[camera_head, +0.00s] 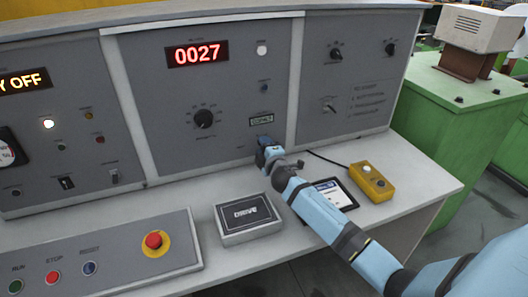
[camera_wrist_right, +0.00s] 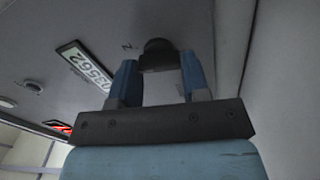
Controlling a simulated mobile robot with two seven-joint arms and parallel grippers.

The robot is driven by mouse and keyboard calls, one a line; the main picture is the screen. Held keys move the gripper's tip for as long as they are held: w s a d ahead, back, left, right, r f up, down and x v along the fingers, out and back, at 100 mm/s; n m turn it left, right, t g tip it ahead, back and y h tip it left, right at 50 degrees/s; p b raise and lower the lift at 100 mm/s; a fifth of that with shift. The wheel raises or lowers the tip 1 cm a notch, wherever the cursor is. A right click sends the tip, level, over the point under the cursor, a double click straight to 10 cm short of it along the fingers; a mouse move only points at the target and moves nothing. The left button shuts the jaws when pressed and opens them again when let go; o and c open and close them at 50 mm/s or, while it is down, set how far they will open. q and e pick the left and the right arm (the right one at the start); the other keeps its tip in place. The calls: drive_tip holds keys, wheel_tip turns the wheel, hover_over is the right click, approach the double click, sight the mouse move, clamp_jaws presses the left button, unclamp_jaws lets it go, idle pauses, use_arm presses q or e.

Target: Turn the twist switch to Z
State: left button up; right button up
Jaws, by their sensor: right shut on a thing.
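The twist switch (camera_wrist_right: 158,48) shows in the right wrist view as a dark round knob on the grey panel, between the two blue fingers of my right gripper (camera_wrist_right: 160,70). The fingers are shut on it from both sides. A small mark (camera_wrist_right: 127,47) stands on the panel left of the knob, too blurred to read surely. In the head view my right gripper (camera_head: 264,143) reaches the lower right of the middle panel and hides the switch. Which way the switch points cannot be told. My left gripper is not in view.
A counter (camera_head: 262,119) sits just above my gripper. A larger black knob (camera_head: 203,118) is to its left. On the desk below are a DRIVE box (camera_head: 247,218), a tablet (camera_head: 334,194), a yellow button box (camera_head: 371,182) and a red emergency stop (camera_head: 153,240).

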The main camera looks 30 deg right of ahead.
drive_tip(key=m, duration=0.3)
drive_tip(key=shift+m, duration=0.5)
idle(0.4)
drive_tip(key=o, duration=0.8)
drive_tip(key=shift+o, duration=0.6)
